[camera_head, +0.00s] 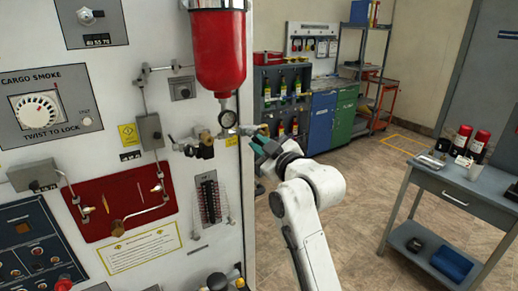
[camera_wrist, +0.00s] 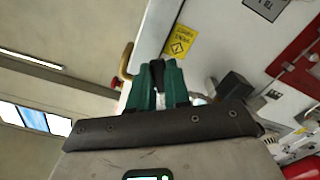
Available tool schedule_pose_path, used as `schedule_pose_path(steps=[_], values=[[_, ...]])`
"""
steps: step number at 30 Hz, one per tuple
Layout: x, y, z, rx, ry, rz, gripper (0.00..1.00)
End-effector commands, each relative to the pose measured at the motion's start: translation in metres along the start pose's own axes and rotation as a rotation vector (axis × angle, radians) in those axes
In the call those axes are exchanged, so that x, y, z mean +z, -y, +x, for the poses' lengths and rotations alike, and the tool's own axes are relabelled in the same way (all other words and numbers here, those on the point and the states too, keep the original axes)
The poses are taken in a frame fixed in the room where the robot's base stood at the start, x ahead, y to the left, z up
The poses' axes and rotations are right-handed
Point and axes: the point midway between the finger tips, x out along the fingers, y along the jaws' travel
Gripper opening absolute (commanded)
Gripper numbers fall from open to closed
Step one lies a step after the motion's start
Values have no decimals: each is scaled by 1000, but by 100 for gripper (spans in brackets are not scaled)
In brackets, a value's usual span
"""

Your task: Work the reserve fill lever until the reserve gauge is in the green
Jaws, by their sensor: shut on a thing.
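A small round gauge (camera_head: 227,119) sits under the red tank (camera_head: 218,50) in the head view; its needle and any green band are too small to read. A brass valve body (camera_head: 205,146) is below it, with a lever reaching right toward my gripper (camera_head: 259,142). In the wrist view the teal fingers of my gripper (camera_wrist: 158,72) are closed on a dark grip, which appears to be the lever handle (camera_wrist: 157,68). Most of the handle is hidden between the fingers. A curved brass-coloured part (camera_wrist: 126,62) shows beside the fingertips.
The white panel (camera_head: 150,80) carries pipes and a red plate (camera_head: 125,203) to the left. A grey cart (camera_head: 450,188) with red cylinders stands at right. Blue and green cabinets (camera_head: 333,120) are behind. Open floor lies between the panel and cart.

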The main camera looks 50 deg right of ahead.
Motion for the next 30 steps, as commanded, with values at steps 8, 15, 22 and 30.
schedule_pose_path(steps=[8, 15, 22, 30], values=[[0, -2, 0, 0, -1, -56, 0], [0, -2, 0, 0, -1, -60, 0], [0, -2, 0, 0, -1, -59, 26], [0, -2, 0, 0, 0, -58, 43]])
